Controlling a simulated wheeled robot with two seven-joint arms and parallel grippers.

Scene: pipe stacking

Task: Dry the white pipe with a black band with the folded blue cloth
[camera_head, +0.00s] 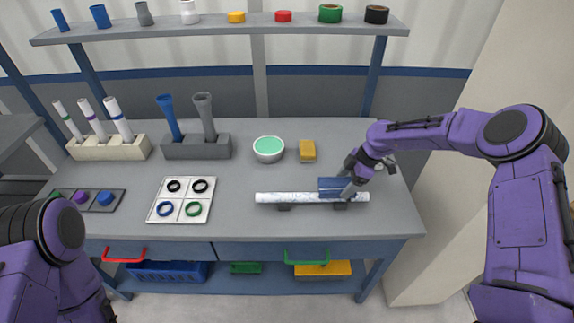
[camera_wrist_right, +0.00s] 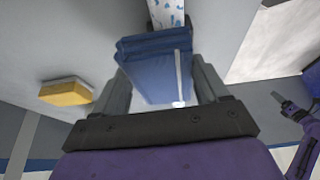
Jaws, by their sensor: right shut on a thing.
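A white pipe (camera_head: 290,197) with pale blue speckles lies level on two dark supports near the table's front edge. No black band shows on its uncovered part. Its end also shows in the right wrist view (camera_wrist_right: 167,14). The folded blue cloth (camera_head: 335,187) rests over the pipe's right part and hides some of it. My right gripper (camera_head: 350,175) is shut on the cloth, which sits between the fingers in the right wrist view (camera_wrist_right: 160,75). My left gripper (camera_wrist_right: 283,103) shows small at the right edge of the right wrist view; its jaw opening is unclear.
A yellow sponge (camera_head: 307,151) and a bowl with green content (camera_head: 268,149) stand behind the pipe. A white tray of rings (camera_head: 181,200) lies to the left. A cream rack (camera_head: 110,149) and a grey rack (camera_head: 196,148) hold upright pipes. A shelf (camera_head: 220,29) spans the back.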

